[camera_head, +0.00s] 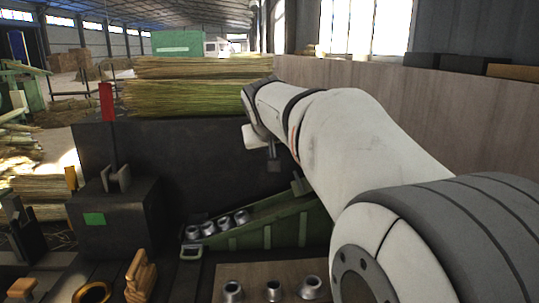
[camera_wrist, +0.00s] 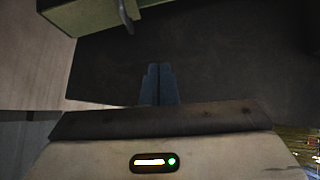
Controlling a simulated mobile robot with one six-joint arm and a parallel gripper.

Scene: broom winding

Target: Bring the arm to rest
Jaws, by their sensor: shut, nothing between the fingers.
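My white arm reaches from the lower right toward the middle in the head view. My gripper (camera_head: 273,163) hangs at its end in front of the dark panel (camera_head: 215,150), above the green ramp (camera_head: 265,228). In the wrist view, the two blue-grey fingers (camera_wrist: 158,72) are together, with nothing between them. They point at a dark surface and look clear of other things. A pale green edge (camera_wrist: 90,17) shows at the top left of the wrist view.
Several metal rings (camera_head: 222,223) sit on the ramp. Three more stand on a wooden board (camera_head: 252,271) in front. A dark box (camera_head: 115,220) with a green square and red-topped post stands left. Straw bundles (camera_head: 190,98) lie atop the panel. A wooden wall (camera_head: 440,110) runs along the right.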

